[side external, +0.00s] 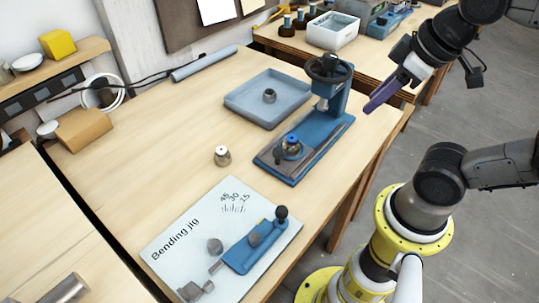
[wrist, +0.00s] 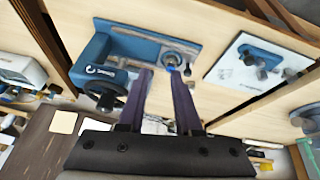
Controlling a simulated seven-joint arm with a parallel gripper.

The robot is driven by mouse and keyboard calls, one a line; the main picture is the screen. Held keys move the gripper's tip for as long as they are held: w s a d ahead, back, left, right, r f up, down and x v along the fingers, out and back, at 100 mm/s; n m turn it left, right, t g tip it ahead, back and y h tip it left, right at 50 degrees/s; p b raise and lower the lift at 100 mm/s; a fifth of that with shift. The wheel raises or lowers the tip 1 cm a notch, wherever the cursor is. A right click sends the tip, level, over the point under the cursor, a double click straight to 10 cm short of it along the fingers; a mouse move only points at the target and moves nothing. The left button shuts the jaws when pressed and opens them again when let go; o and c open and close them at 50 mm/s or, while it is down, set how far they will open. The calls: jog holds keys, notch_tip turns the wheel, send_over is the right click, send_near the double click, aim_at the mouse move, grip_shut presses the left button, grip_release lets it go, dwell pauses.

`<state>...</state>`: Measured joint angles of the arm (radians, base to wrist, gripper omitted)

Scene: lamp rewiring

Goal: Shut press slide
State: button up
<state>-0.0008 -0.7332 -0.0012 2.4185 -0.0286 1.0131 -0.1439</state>
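The blue press (side external: 338,98) stands near the table's right edge, with a black handwheel on top. Its long base (side external: 322,146) runs toward the front left. The slide (side external: 291,152) sits at the front end of this base, out from under the ram, and carries a round part with a blue top (side external: 292,138). In the wrist view the press (wrist: 118,48) is at left, and the slide (wrist: 180,54) is just beyond the fingertips. My gripper (side external: 369,109) is in the air right of the press, apart from it. Its purple fingers (wrist: 160,72) are spread and empty.
A blue-grey tray (side external: 245,108) holding a small dark part lies left of the press. A small metal piece (side external: 222,156) stands on the table. The bending jig board (side external: 190,235) lies in front. Bare table separates them. Another bench stands behind.

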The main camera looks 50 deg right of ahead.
jog(key=w+r+n+g, duration=0.1)
jog(key=w+r+n, duration=0.1)
jog(key=r, duration=0.1)
jog(key=shift+w+a, duration=0.1)
jog(key=shift+w, duration=0.3)
grip_shut()
jog(key=n+g+h, duration=0.3)
jog(key=n+g, duration=0.2)
jog(key=n, duration=0.4)
send_over(273, 167)
jog(key=w+a, duration=0.3)
notch_tip(273, 167, down, 3)
jog(key=a+f+n+h, duration=0.1)
jog(key=a+f+n, duration=0.1)
jog(key=a+f, duration=0.4)
jog(key=x, duration=1)
jog(key=shift+s+a+f, duration=0.1)
jog(key=shift+a, duration=0.05)
jog(key=shift+s+d, duration=0.2)
jog(key=shift+d, duration=0.4)
jog(key=shift+s+d, duration=0.15)
jog(key=shift+d, duration=0.45)
jog(key=shift+s+d, duration=0.2)
jog(key=shift+d, duration=0.4)
